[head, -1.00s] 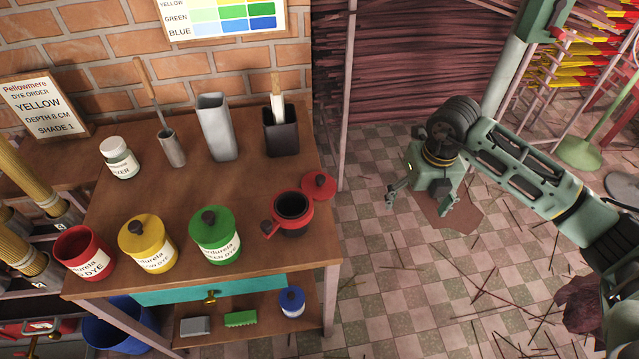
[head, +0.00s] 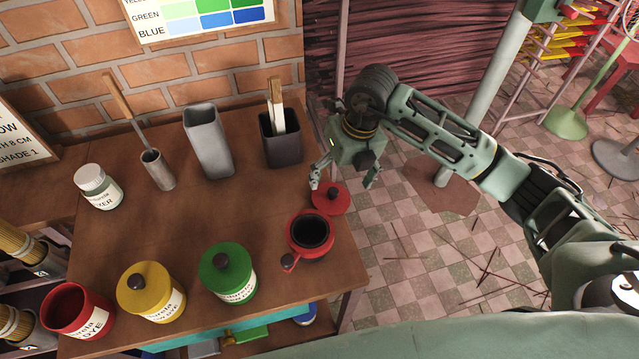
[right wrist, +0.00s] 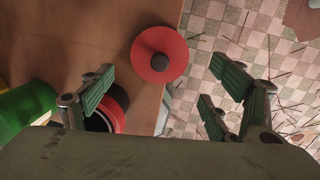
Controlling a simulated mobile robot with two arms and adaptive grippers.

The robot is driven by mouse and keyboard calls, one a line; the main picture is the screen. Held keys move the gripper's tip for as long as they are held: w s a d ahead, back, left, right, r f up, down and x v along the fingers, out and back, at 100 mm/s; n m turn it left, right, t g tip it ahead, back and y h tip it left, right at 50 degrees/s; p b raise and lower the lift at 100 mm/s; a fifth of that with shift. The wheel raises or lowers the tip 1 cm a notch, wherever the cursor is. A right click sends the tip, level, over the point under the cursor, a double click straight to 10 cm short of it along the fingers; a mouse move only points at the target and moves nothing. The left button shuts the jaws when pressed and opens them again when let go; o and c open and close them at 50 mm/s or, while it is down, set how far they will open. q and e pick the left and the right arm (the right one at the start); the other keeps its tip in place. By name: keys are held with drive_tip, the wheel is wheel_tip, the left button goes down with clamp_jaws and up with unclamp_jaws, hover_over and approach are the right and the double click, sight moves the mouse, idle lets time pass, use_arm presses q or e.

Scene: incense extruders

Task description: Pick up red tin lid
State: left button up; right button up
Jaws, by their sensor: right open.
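The red tin lid (head: 322,204) lies flat on the right edge of the wooden table, its dark knob up. It also shows in the right wrist view (right wrist: 150,42), whole and uncovered, at the top centre. My right gripper (head: 342,184) is open and empty just above the lid in the head view, one finger to each side of it. In the right wrist view the open fingers (right wrist: 160,92) frame a gap below the lid in the picture, apart from it. An open red dye tin (head: 80,312) stands at the table's front left. My left gripper is not in view.
A red pot with a dark inside (head: 299,249) stands close in front of the lid; my finger partly hides it in the right wrist view. Green (head: 226,279) and yellow (head: 150,300) lidded tins stand left of it. A dark holder (head: 283,151) stands behind. Right of the table is open floor.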

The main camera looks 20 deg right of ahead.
sight(336, 190)
drive_tip(key=f+p, duration=0.1)
drive_tip(key=f, duration=0.2)
drive_tip(key=shift+s+f, duration=0.2)
drive_tip(key=f, duration=0.2)
drive_tip(key=shift+w+a+f, duration=0.25)
drive_tip(key=shift+w+f, duration=0.15)
drive_tip(key=shift+a+f, duration=0.1)
drive_tip(key=shift+f, duration=0.4)
drive_tip(key=shift+w, duration=0.1)
drive_tip(key=c, duration=1.1)
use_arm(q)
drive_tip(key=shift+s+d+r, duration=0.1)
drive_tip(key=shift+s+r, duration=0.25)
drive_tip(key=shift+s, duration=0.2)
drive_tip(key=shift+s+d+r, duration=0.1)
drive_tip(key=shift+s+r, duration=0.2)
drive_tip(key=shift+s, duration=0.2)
